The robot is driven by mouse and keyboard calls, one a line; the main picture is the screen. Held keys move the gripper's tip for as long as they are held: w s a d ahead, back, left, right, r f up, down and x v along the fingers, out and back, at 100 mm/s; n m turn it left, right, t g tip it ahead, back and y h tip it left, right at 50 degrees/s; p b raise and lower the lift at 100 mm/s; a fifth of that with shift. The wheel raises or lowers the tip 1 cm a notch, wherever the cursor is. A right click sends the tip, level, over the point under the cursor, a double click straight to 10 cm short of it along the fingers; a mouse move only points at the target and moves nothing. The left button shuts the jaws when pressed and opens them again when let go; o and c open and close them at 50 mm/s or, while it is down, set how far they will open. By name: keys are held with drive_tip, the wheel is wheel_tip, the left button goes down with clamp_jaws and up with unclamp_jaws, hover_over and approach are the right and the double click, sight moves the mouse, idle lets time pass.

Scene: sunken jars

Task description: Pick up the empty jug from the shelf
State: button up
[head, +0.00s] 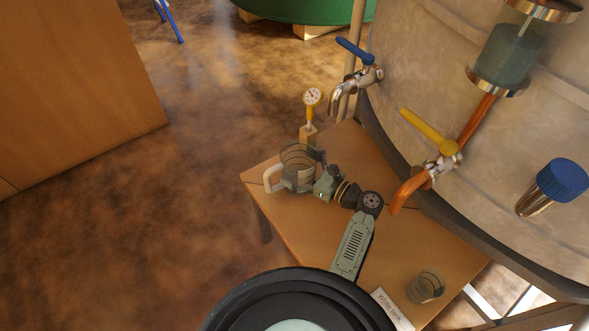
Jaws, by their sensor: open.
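The jaws are open. From this view I cannot tell whether the fingers touch the jug, and part of the jug's lower wall is hidden behind the gripper.
A large pale tank (420,50) stands at the right. A small glass (426,287) and a label card (393,310) are at the near end.

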drive_tip(key=shift+c, duration=0.4)
drive_tip(key=c, duration=1)
